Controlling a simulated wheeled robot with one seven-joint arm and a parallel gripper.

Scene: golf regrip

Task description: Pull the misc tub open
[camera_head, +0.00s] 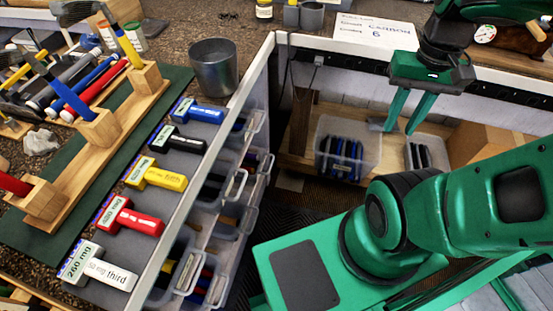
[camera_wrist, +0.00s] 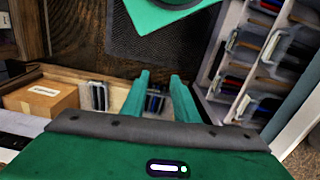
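Several clear pull-out tubs (camera_head: 240,186) sit in the side of the grey bench unit, left of the floor gap. They also show at the upper right of the wrist view (camera_wrist: 272,46), with pale handles and dark and coloured items inside. I cannot read a "misc" label, so I cannot tell which one is the misc tub. My gripper (camera_head: 397,130) hangs right of these tubs, apart from them. Its two green fingers (camera_wrist: 159,78) are spread with nothing between them. They point down over a low wooden shelf, near a clear bin (camera_head: 324,166) of dark grips.
Coloured clubs or hammers rest in a wooden rack (camera_head: 104,176) on a green mat. A metal cup (camera_head: 213,67) stands at the bench corner. A cardboard box (camera_wrist: 40,99) lies left in the wrist view. Dark floor lies between bench and shelf.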

